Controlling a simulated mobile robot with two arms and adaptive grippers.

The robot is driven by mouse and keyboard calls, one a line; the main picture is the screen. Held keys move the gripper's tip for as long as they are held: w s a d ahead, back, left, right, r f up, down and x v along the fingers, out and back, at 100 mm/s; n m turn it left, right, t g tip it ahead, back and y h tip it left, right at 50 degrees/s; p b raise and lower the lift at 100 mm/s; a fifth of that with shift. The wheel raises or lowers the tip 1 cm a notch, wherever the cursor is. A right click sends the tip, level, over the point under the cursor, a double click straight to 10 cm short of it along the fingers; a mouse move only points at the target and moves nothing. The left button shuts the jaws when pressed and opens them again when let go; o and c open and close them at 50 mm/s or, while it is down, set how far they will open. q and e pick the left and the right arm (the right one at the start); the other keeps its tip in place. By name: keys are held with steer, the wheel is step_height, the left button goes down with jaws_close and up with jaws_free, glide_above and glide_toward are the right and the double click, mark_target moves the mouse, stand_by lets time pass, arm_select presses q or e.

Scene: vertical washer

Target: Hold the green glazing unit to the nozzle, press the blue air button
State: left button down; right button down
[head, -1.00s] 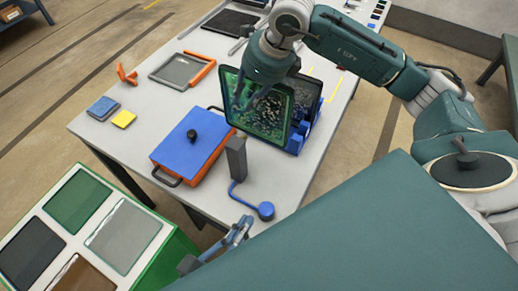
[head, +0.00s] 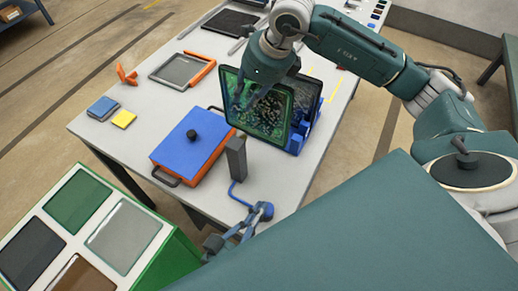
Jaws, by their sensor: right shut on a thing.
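The green glazing unit (head: 268,122) is a tilted green pane speckled with droplets. My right gripper (head: 243,102) is shut on its upper left part. The pane stands just behind and above the grey nozzle post (head: 236,160); whether they touch is unclear. A blue hose (head: 236,193) runs from the post's foot to the blue air button (head: 268,207) near the table's front edge. My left gripper (head: 258,213) is at the button, its fingertips over or touching it and partly covering it. I cannot tell whether its fingers are open or shut.
A blue rack (head: 312,125) stands right behind the pane. A blue-lidded orange box (head: 190,143) lies left of the nozzle. A framed screen (head: 180,70), sponges and an orange clamp (head: 127,75) lie farther left. A bin of coloured panes (head: 133,262) stands at lower left.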

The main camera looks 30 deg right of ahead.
arm_select(q)
steer(key=shift+a+f, duration=0.1)
steer(key=shift+f, duration=0.85)
stand_by(1.2)
stand_by(1.7)
steer(key=shift+r, duration=0.6)
step_height(320, 180, up, 3)
steer(key=shift+a+f, duration=0.15)
steer(key=v, duration=1)
